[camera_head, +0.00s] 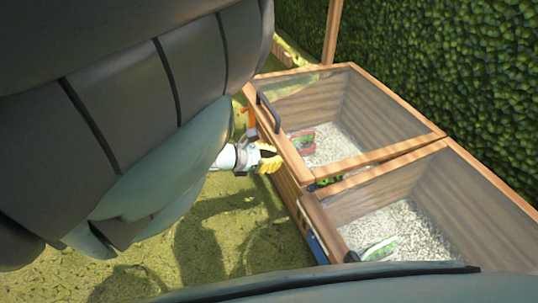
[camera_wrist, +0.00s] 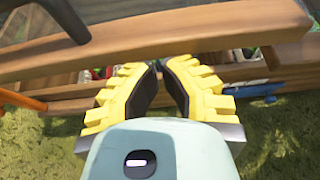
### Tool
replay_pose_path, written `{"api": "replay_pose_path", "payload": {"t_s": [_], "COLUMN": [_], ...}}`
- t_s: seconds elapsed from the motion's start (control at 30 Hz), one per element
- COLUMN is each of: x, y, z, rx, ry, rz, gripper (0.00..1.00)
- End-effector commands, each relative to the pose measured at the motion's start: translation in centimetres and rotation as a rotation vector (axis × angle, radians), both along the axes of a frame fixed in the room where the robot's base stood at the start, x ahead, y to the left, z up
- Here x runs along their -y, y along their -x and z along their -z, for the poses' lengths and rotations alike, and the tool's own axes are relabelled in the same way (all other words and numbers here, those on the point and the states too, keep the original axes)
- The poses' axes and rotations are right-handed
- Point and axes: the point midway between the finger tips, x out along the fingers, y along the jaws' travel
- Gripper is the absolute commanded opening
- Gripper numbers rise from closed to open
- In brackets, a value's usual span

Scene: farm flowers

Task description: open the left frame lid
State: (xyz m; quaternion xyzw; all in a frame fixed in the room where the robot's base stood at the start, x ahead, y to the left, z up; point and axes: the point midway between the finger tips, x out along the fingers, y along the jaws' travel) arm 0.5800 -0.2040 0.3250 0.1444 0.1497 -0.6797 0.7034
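The left frame lid (camera_head: 365,160) is a clear pane in a wooden border and lies down on the left compartment. Its dark bar handle (camera_head: 266,112) is on the front edge; part of a dark grey bar, likely that handle (camera_wrist: 68,20), shows in the wrist view at the top left. My gripper (camera_head: 277,156) has yellow ribbed fingers and is outside the frame, low at the front, right of and below the handle in the picture. In the wrist view, the fingertips (camera_wrist: 160,66) nearly meet, with a narrow gap and nothing visible held between them.
The right frame lid (camera_head: 410,155) also looks down. Seed packets (camera_head: 303,143) lie on pale gravel inside. A wooden front edge (camera_wrist: 200,38) crosses close ahead of my fingers. A green hedge (camera_head: 440,70) stands behind. Grass (camera_head: 240,225) in front is open.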

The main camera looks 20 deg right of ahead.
Motion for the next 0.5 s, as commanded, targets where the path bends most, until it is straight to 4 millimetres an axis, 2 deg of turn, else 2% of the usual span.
{"api": "replay_pose_path", "payload": {"t_s": [0.03, 0.5], "x": [0.2, 1.4], "y": [0.1, 0.0], "z": [-2.3, -10.2], "rx": [-0.001, -0.004], "ry": [-0.013, -0.159], "rz": [0.005, 0.006], "gripper": [0.00, 0.00]}}
